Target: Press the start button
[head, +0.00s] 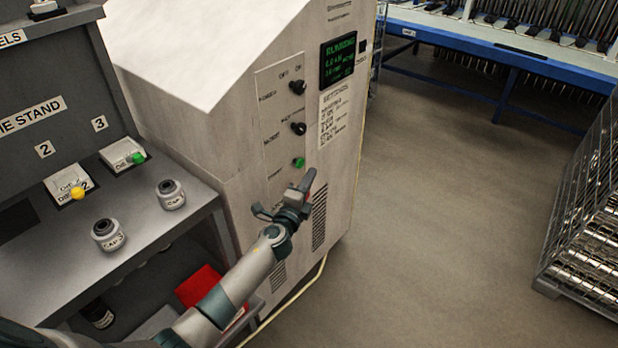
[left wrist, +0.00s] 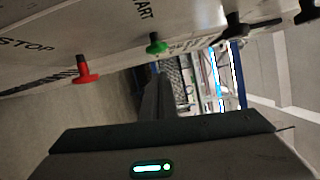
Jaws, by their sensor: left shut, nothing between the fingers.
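The green start button (head: 298,162) sits on the machine's side panel below two black knobs. In the left wrist view the green button (left wrist: 156,43) stands out beside lettering that ends in "ART", and a red button (left wrist: 86,70) is beside "STOP". My left gripper (head: 307,181) is shut and empty. In the head view its tip appears just below and right of the green button. In the left wrist view the dark fingers (left wrist: 157,88) point past the panel, with a visible gap to the green button.
The machine's screen (head: 338,58) shows green text that seems to read "RUNNING". Black knobs (head: 298,128) are above the button. The die stand (head: 90,240) with two capped jars is at left. A wire cage of metal tubes (head: 590,250) is at right. Open floor lies between.

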